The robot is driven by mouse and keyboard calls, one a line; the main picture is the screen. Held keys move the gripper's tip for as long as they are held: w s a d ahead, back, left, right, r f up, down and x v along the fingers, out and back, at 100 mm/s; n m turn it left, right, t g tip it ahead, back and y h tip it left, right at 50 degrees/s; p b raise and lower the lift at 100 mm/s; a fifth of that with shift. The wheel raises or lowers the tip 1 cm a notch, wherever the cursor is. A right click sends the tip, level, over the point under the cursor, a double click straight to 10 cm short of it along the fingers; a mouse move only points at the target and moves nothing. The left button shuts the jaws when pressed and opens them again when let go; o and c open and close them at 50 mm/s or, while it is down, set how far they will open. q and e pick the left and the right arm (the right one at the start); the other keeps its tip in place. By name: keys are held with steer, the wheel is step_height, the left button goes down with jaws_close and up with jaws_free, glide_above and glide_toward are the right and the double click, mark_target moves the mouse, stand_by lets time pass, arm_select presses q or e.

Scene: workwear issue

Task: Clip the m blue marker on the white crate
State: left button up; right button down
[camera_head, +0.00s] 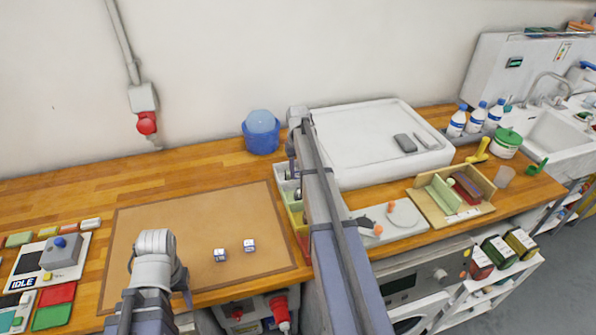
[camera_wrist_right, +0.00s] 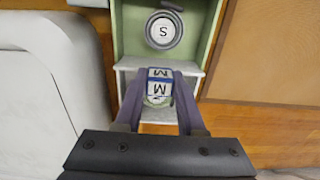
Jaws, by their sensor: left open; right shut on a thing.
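The m blue marker (camera_wrist_right: 159,90), a small white piece with blue edging and the letter M, is held between the purple fingers of my right gripper (camera_wrist_right: 158,98). The white crate (camera_wrist_right: 126,66) is right under and around it in the right wrist view, and the marker is at its edge; I cannot tell whether it is seated there. In the head view the white crate (camera_head: 284,170) is partly behind my right arm. My left gripper (camera_head: 160,272) is over the left of the brown mat, seen from above, empty and open, its fingertips mostly hidden.
A green crate (camera_wrist_right: 122,30) holding a round S piece (camera_wrist_right: 163,30) adjoins the white crate. A blue tub (camera_head: 261,140) and a large white tray (camera_head: 350,180) flank the crates.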

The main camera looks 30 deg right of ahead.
steer(key=shift+f+b, duration=0.8)
stand_by(0.4)
